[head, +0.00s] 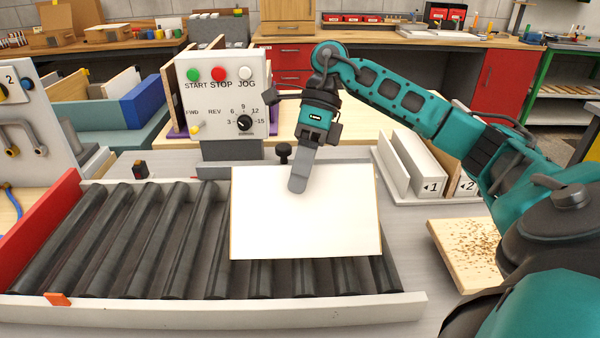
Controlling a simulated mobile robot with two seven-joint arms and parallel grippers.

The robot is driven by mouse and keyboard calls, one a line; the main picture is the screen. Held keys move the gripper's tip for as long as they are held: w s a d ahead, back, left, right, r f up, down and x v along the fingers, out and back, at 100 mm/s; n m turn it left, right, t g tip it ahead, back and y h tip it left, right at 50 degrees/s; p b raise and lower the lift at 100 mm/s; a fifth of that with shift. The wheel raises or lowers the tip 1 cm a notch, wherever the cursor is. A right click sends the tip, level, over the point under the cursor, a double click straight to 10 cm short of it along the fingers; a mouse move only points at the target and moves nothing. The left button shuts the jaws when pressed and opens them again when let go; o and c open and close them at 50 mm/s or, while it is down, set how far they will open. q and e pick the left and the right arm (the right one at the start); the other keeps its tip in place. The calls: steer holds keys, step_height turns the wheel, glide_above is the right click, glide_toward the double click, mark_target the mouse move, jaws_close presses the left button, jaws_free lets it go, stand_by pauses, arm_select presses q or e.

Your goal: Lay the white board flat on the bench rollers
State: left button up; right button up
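The white board (335,225) is a thin sheet with a tan edge, over the right part of the bench rollers (120,235). My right gripper (298,184) reaches down to the board's far edge. One grey finger lies across the board's upper face near that edge; the other finger is hidden, apparently under or behind the board, so the gripper looks shut on it. The board covers part of the far rail, and roller ends show below its near edge. I cannot tell whether it touches the rollers. My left gripper is not in view.
A control box (222,95) with START, STOP and JOG buttons stands behind the rollers. A red end plate (38,228) closes the left side. At the right are numbered white racks (428,165) and a speckled wooden board (468,250). The left rollers are clear.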

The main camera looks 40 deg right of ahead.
steer(key=shift+r+h, duration=0.2)
steer(key=shift+h, duration=0.3)
steer(key=shift+d+f, duration=0.1)
steer(key=shift+f, duration=0.05)
steer(key=shift+w+d+r+p, duration=0.2)
steer(key=shift+d+r+p, duration=0.05)
steer(key=shift+d, duration=0.2)
steer(key=shift+w+d+r+p, duration=0.15)
steer(key=shift+d+r+p, duration=0.1)
steer(key=shift+d, duration=0.15)
steer(key=shift+w+d+r, duration=0.1)
steer(key=shift+w+d, duration=0.1)
steer(key=shift+d, duration=0.35)
steer(key=d+p, duration=0.1)
steer(key=w+d+r, duration=0.1)
steer(key=shift+d+r+p, duration=0.1)
steer(key=shift+d+p, duration=0.3)
